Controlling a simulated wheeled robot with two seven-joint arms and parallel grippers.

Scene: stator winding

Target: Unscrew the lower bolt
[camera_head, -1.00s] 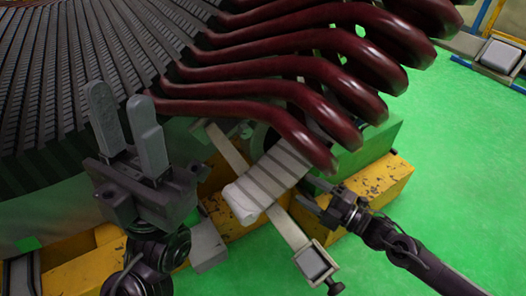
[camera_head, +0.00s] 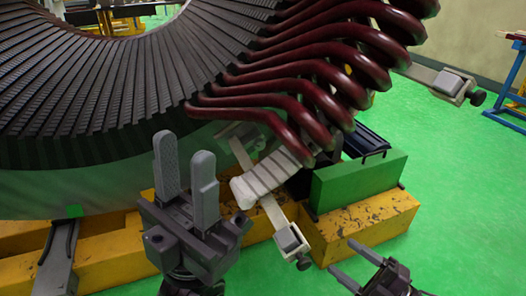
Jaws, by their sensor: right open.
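A light metal clamp bar (camera_head: 272,213) crosses under the ends of the dark red coils (camera_head: 330,88). At its lower end is a square block (camera_head: 291,240) with a dark bolt knob (camera_head: 304,263) below it. My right gripper (camera_head: 344,257) is at the lower right, with two thin fingers apart and empty. It is right of the knob and not touching it. My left gripper (camera_head: 185,148) stands upright left of the clamp, its two grey fingers apart with nothing between them. A second clamp (camera_head: 447,82) with a dark knob (camera_head: 477,98) is at the upper right.
The large stator core (camera_head: 90,95) fills the upper left. A ribbed pale block (camera_head: 262,180) lies across the clamp bar. A yellow base beam (camera_head: 365,225) and a green block (camera_head: 358,181) are right of the clamp. Green floor (camera_head: 455,190) is open at the right.

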